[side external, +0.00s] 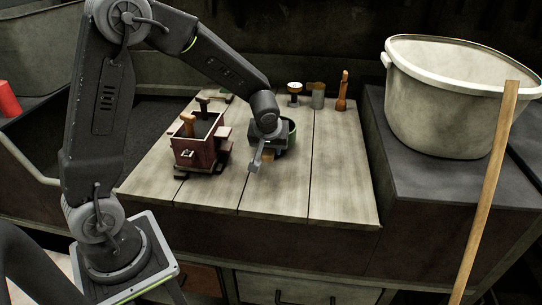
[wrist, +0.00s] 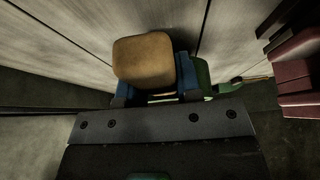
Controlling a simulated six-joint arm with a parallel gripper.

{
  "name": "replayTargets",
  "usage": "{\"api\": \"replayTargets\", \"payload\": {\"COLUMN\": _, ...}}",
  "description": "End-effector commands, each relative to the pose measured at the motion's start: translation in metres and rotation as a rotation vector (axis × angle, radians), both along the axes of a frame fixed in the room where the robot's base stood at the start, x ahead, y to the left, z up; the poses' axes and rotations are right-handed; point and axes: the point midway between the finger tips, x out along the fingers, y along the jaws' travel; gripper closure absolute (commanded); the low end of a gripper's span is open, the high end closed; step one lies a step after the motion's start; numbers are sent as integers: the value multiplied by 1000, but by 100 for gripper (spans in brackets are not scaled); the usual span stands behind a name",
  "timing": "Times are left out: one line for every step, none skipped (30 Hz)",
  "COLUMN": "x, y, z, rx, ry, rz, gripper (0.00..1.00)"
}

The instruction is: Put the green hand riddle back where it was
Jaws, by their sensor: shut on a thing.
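The green hand riddle (side external: 291,134) is at the middle of the wooden bench, partly hidden behind my gripper (side external: 264,154). My gripper is low over the boards and shut on the riddle. In the wrist view, the blue finger pads of my gripper (wrist: 155,88) close on either side of a tan rounded block (wrist: 143,58). A green part of the riddle (wrist: 203,76) shows just right of the fingers. Most of the riddle is hidden there, and I cannot tell whether it touches the bench.
A red moulding box (side external: 193,154) with wooden-handled tools stands left of my gripper; its red edge shows right in the wrist view (wrist: 303,72). Several small tools, including a wooden-handled one (side external: 343,92), stand at the back. The bench's right front (side external: 330,195) is clear.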

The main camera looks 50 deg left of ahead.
Motion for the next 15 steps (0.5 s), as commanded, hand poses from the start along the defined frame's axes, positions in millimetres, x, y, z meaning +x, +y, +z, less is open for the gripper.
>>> {"api": "replayTargets", "payload": {"x": 0, "y": 0, "z": -7, "rx": 0, "ry": 3, "rz": -3, "gripper": 100}}
{"api": "replayTargets", "payload": {"x": 0, "y": -1, "z": -12, "rx": -1, "ry": 3, "rz": -4, "gripper": 100}}
{"api": "replayTargets", "payload": {"x": 0, "y": 0, "z": -18, "rx": 0, "ry": 4, "rz": -3, "gripper": 100}}
{"api": "replayTargets", "payload": {"x": 0, "y": 0, "z": -22, "rx": 0, "ry": 3, "rz": -3, "gripper": 100}}
{"api": "replayTargets", "payload": {"x": 0, "y": -1, "z": -26, "rx": 0, "ry": 3, "rz": -4, "gripper": 100}}
{"api": "replayTargets", "payload": {"x": 0, "y": -1, "z": -30, "rx": 0, "ry": 2, "rz": -3, "gripper": 100}}
{"api": "replayTargets", "payload": {"x": 0, "y": -1, "z": -32, "rx": 0, "ry": 1, "rz": -3, "gripper": 100}}
{"api": "replayTargets", "payload": {"x": 0, "y": -1, "z": -33, "rx": 0, "ry": 1, "rz": -3, "gripper": 100}}
{"api": "replayTargets", "payload": {"x": 0, "y": 0, "z": -34, "rx": -1, "ry": 0, "rz": -3, "gripper": 100}}
{"api": "replayTargets", "payload": {"x": 0, "y": 0, "z": -34, "rx": -1, "ry": -1, "rz": -3, "gripper": 100}}
{"api": "replayTargets", "payload": {"x": 0, "y": 0, "z": -34, "rx": -1, "ry": -1, "rz": -3, "gripper": 100}}
{"api": "replayTargets", "payload": {"x": 0, "y": 0, "z": -34, "rx": -1, "ry": -1, "rz": -2, "gripper": 100}}
{"api": "replayTargets", "payload": {"x": 0, "y": 0, "z": -34, "rx": -1, "ry": -1, "rz": -3, "gripper": 100}}
{"api": "replayTargets", "payload": {"x": 0, "y": 0, "z": -34, "rx": -1, "ry": -1, "rz": -3, "gripper": 100}}
{"api": "replayTargets", "payload": {"x": 0, "y": 0, "z": -34, "rx": -1, "ry": -1, "rz": -3, "gripper": 100}}
